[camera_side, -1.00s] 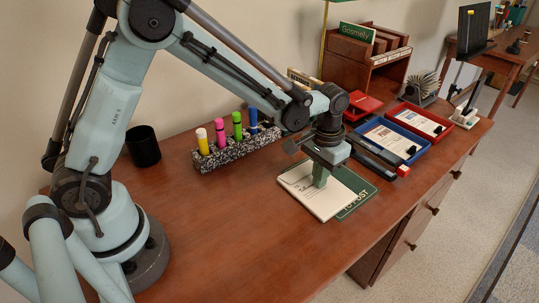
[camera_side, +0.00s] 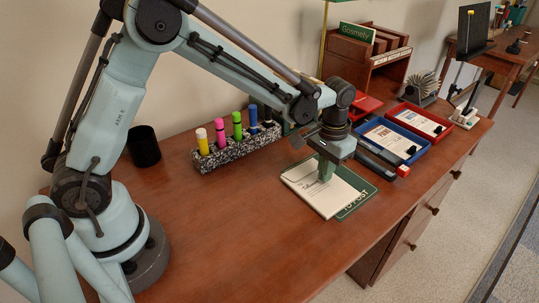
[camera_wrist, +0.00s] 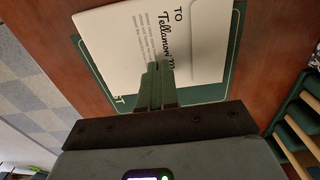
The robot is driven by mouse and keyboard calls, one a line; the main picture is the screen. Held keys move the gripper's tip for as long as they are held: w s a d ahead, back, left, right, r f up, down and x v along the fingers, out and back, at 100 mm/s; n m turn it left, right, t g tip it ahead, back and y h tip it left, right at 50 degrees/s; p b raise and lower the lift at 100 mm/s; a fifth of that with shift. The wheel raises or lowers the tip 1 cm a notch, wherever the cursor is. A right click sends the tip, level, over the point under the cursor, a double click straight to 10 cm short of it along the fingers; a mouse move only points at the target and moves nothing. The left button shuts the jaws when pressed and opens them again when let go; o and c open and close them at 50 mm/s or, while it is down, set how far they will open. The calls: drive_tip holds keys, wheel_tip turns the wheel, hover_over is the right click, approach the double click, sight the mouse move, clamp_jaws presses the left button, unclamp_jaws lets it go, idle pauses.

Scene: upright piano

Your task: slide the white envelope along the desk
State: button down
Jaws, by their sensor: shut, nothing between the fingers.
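The white envelope (camera_side: 310,195) lies flat on the wooden desk, partly over a green mat (camera_side: 357,205) lettered "POST". Its printed face shows "TO" and a name in the wrist view (camera_wrist: 130,38). My gripper (camera_side: 324,179) points down with its fingers shut and empty. The fingertips (camera_wrist: 159,68) are at the envelope's upper face and appear to press on it. They hide a part of the envelope and its writing. The mat sticks out from under the envelope on the right side in the side view.
A speckled holder (camera_side: 235,150) with several coloured markers stands to the left. A blue-rimmed tray (camera_side: 425,152), a red tray (camera_side: 447,127) and a dark stapler-like object (camera_side: 380,160) lie to the right. A black cup (camera_side: 144,147) stands farther left. The desk's front left is clear.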

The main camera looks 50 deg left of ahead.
drive_tip(key=shift+s+r, duration=0.1)
drive_tip(key=shift+r, duration=2.9)
drive_tip(key=s+a+r+t, duration=0.3)
drive_tip(key=s+a, duration=0.1)
drive_tip(key=s, duration=0.3)
drive_tip(key=s+a+r+t, duration=0.3)
drive_tip(key=s+a+t, duration=0.1)
drive_tip(key=s, duration=0.3)
drive_tip(key=shift+s+a, duration=0.25)
drive_tip(key=shift+s, duration=0.05)
